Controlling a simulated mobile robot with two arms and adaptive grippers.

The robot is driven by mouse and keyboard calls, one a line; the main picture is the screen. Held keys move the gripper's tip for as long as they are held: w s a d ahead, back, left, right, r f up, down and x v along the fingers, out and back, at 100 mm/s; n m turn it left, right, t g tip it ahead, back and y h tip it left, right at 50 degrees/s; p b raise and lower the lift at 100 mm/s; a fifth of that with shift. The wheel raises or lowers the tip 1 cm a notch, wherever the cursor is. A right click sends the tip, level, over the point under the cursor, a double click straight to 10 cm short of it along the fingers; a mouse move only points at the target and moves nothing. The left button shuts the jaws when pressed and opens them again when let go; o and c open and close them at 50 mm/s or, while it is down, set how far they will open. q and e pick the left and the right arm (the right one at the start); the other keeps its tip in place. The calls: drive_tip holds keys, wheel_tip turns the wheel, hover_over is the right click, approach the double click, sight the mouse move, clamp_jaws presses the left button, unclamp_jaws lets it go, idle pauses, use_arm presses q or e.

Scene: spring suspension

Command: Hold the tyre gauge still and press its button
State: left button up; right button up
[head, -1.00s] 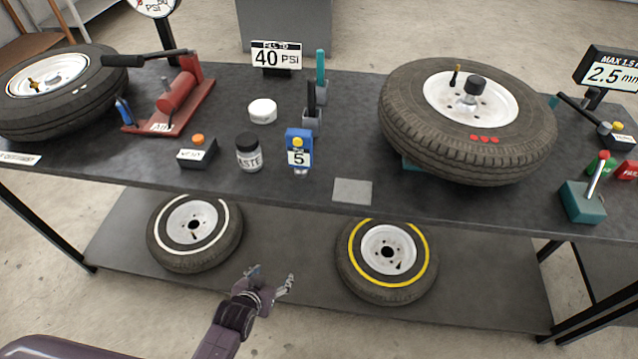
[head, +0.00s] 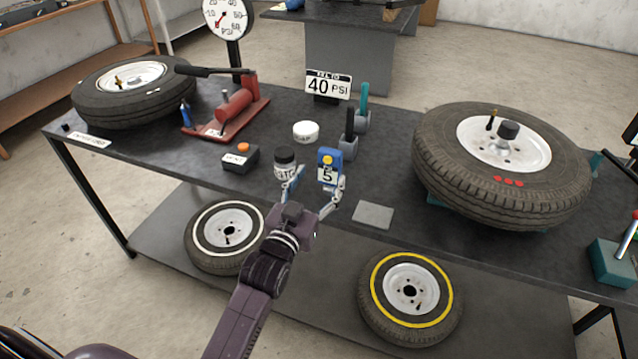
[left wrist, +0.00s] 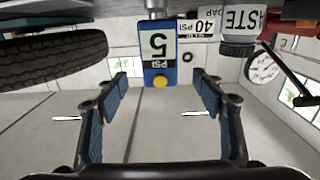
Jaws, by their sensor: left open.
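The tyre gauge (head: 329,170) is a small blue box with a display reading 5 PSI and a yellow button on its top. It stands upright near the front edge of the bench. My left gripper (head: 317,181) is open at the bench's front edge, close in front of the gauge. In the left wrist view, which is upside down, the gauge (left wrist: 158,50) appears between the two open fingers and a little beyond their tips. No contact with it is clear. My right gripper is not in view.
A paste jar (head: 285,160) stands just left of the gauge, close to the left finger. A black-handled tool (head: 349,148) stands behind it. A grey pad (head: 373,215) lies to the right. A big tyre (head: 500,165) fills the bench's right side.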

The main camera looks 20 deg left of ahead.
sight(328, 165)
use_arm(q)
drive_tip(key=shift+w+d+r, duration=0.1)
drive_tip(key=shift+w+r, duration=0.05)
drive_tip(key=shift+w, duration=0.35)
drive_tip(key=shift+w+p, duration=0.4)
drive_tip(key=shift+w, duration=2.8)
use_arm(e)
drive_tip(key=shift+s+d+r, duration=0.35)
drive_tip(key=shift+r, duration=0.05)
use_arm(q)
drive_tip(key=c, duration=1.5)
drive_tip(key=shift+f, duration=0.2)
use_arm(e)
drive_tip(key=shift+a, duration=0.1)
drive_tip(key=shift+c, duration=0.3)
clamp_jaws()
